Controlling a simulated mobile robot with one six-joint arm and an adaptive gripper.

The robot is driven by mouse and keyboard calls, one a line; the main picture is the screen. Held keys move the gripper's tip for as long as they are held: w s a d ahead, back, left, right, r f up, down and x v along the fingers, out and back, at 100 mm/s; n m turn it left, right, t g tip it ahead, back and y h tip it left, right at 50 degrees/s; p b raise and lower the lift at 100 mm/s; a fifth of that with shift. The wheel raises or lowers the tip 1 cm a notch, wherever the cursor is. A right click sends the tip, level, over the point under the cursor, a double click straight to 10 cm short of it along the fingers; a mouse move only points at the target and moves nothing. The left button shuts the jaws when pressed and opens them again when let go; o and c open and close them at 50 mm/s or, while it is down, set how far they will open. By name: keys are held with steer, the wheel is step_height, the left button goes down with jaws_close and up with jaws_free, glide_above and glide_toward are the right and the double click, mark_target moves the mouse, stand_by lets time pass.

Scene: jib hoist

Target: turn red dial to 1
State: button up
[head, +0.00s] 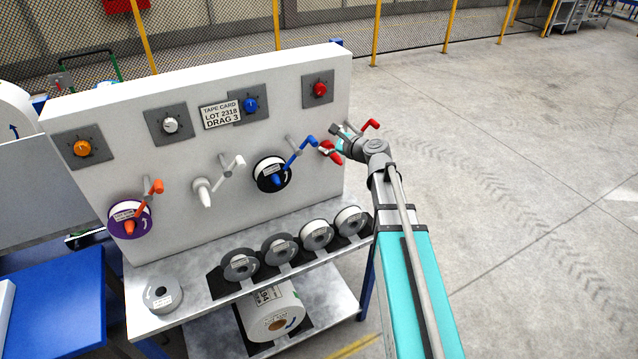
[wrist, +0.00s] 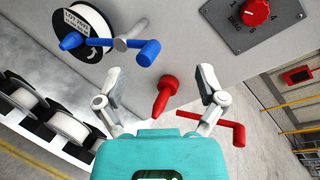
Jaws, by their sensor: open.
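The red dial (head: 320,89) sits on a grey plate at the upper right of the white board. In the wrist view the red dial (wrist: 255,13) is at the upper right, with small printed marks around it; its setting is hard to read. My gripper (head: 336,136) is below and right of the dial, near the board's right end. In the wrist view my gripper (wrist: 172,80) has its fingers spread, on either side of a red cone-shaped hub (wrist: 165,96) in the picture. The fingers are apart from the dial. I cannot tell whether they touch the hub.
A red crank handle (wrist: 213,126) passes close to the right finger. A blue crank (head: 290,160) with a black-and-white reel stands to the left. Orange, white and blue dials (head: 251,105) line the board. Tape rolls (head: 280,249) lie on the shelf below. Open floor is on the right.

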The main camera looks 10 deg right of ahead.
steer(key=s+a+f+n+g+b, duration=0.3)
steer(key=s+a+f+n+g, duration=0.1)
steer(key=s+f+n, duration=0.3)
steer(key=shift+s+f+n+g+h, duration=0.35)
steer(key=shift+f+n+g, duration=0.2)
steer(key=shift+f, duration=0.65)
steer(key=shift+a, duration=0.1)
steer(key=s+d+f+n+g+h+b, duration=0.2)
steer(key=s+f+n, duration=0.4)
steer(key=s, duration=0.3)
steer(key=s+d+f+n+g+h+b, duration=0.3)
steer(key=s+f+n+g+h+b, duration=0.2)
steer(key=s+f, duration=0.4)
steer(key=shift+s+f+n+g+h, duration=0.25)
steer(key=shift+s+n+g+h, duration=0.3)
steer(key=shift+n, duration=0.5)
